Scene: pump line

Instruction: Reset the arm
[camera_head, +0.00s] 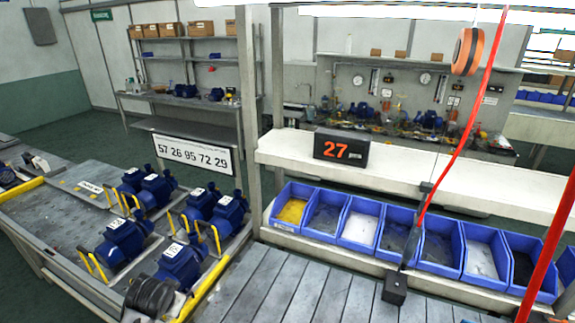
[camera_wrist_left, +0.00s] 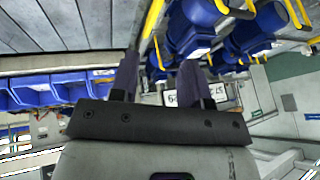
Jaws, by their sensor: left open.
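My left gripper (camera_wrist_left: 158,78) shows in the left wrist view, with its two dark fingers apart and nothing between them. That view looks upside down, with blue pumps (camera_wrist_left: 197,28) at the upper right and blue bins at the left. The fingers point towards the far side of the room, and the pumps appear beyond them. Neither gripper can be made out clearly in the head view. My right gripper is not in view.
Several blue pumps (camera_head: 124,240) with yellow handles stand on the bench (camera_head: 60,225) at left. A dark ribbed object (camera_head: 150,297) is at its front edge. Blue bins (camera_head: 359,226) line the shelf under a display reading 27 (camera_head: 341,148). Red hoses hang at right. The slatted surface (camera_head: 290,292) is mostly clear.

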